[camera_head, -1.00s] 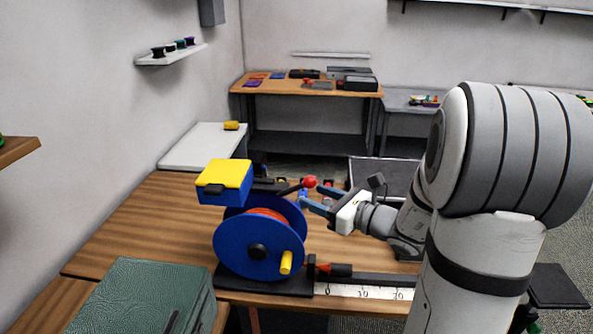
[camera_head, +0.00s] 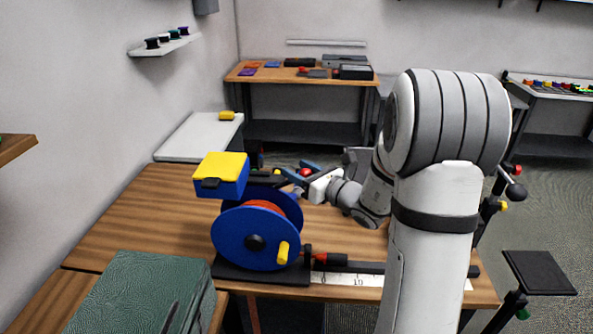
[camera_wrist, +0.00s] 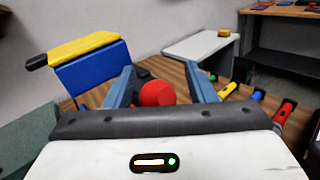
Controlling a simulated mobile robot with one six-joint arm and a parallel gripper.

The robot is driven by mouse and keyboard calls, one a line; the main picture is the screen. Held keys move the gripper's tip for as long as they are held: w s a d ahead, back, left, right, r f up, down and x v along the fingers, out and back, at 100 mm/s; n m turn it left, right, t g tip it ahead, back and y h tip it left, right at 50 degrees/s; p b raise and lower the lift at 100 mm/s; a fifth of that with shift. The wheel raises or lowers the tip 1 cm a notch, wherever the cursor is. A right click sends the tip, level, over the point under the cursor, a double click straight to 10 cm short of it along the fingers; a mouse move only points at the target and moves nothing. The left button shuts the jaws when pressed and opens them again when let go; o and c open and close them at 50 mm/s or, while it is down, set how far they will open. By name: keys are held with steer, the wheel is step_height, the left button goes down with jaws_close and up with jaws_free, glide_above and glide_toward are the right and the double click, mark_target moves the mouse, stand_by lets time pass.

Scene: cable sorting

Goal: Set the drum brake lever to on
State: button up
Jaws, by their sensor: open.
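The drum (camera_head: 230,240) is a blue reel with orange cable (camera_head: 268,207), standing on a dark base on the wooden bench. The brake lever's red ball knob (camera_head: 306,172) is just behind the drum's upper right; its dark rod is mostly hidden now. My gripper (camera_head: 296,170) reaches in from the right at knob height, fingers open. In the wrist view the red knob (camera_wrist: 157,94) sits between my two spread blue fingers, with a gap visible at the right finger. I cannot tell whether the left finger touches it. No on or off marking is readable.
A blue box with a yellow lid (camera_head: 222,172) stands above the drum, left of my gripper. A yellow crank handle (camera_head: 282,253) and a ruler strip (camera_head: 350,280) are at the front. A green case (camera_head: 135,290) is front left. The bench (camera_head: 130,215) is bare at left.

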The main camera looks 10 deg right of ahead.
jaws_close()
stand_by(0.4)
